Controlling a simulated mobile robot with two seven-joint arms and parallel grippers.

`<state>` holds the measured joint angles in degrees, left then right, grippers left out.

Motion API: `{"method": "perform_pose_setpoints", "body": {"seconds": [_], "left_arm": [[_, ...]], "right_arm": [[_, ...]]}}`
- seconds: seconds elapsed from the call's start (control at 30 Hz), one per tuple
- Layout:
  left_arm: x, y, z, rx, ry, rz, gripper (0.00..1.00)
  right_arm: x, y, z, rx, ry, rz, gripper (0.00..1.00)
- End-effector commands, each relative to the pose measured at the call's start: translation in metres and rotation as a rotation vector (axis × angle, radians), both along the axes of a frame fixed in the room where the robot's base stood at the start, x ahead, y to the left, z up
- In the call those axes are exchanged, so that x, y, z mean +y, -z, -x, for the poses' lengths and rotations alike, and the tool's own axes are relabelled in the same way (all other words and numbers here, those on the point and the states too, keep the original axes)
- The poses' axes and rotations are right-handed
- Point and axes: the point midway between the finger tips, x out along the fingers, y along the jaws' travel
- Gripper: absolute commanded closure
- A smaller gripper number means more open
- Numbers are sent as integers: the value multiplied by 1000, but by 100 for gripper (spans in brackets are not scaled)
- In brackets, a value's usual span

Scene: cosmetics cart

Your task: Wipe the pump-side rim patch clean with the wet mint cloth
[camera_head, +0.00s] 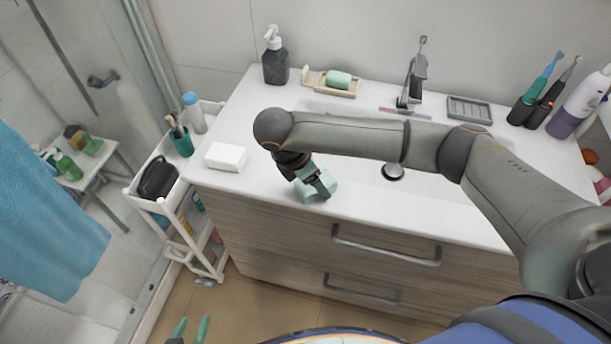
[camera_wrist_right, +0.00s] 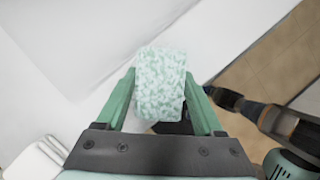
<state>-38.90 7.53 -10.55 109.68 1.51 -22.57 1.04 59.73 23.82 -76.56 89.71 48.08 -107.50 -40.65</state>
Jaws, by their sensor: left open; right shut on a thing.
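The mint cloth (camera_head: 318,186) is a small speckled mint-and-white block, and it also shows in the right wrist view (camera_wrist_right: 160,85). My right gripper (camera_head: 310,180) is shut on it, with a green finger on each side. It holds the cloth low over the counter's front edge, left of the sink; I cannot tell whether it touches. The dark pump bottle (camera_head: 275,62) stands at the counter's back left. The left part of the sink (camera_head: 365,180) is partly hidden by my right arm. I cannot make out the rim patch. My left gripper (camera_head: 190,330) is open and empty at the bottom edge.
A white block (camera_head: 226,157) lies on the counter left of my right gripper. A soap dish (camera_head: 330,83), the tap (camera_head: 412,80) and a grey tray (camera_head: 469,109) stand along the back. Toothbrushes (camera_head: 540,90) stand at right. A white cart (camera_head: 185,200) stands left of the counter.

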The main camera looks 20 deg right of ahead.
Motion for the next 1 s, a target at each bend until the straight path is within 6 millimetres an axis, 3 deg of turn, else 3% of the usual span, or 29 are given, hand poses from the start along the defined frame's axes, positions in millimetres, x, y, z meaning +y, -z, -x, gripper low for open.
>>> {"method": "perform_pose_setpoints", "body": {"seconds": [0.33,0.8,1.0], "left_arm": [[0,0,0,0,0,0,50],[0,0,0,0,0,0,50],[0,0,0,0,0,0,50]], "right_arm": [[-14,0,9,1,0,0,75],[-47,2,32,1,2,2,75],[-50,0,35,2,1,1,75]]}}
